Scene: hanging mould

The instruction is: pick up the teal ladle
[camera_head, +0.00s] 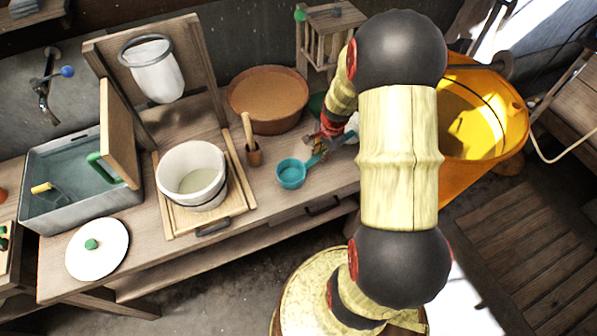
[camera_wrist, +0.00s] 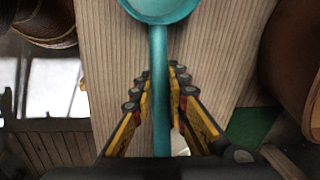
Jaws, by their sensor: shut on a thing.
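The teal ladle (camera_head: 291,174) is near the front right of the wooden counter, with its bowl toward the left and its handle toward my gripper (camera_head: 322,149). In the wrist view the ladle (camera_wrist: 159,60) has its bowl at the top edge, partly cut off, and its handle runs down between the fingers. My gripper (camera_wrist: 157,95) is shut on the handle, with a jointed finger on each side. I cannot tell whether the ladle still touches the counter. My arm hides part of the counter behind it.
A white bucket (camera_head: 192,176) stands on a wooden board left of the ladle. A wide brown basin (camera_head: 268,98) stands behind. A yellow-orange barrel (camera_head: 487,115) stands at the right. A white lid (camera_head: 97,262) lies front left.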

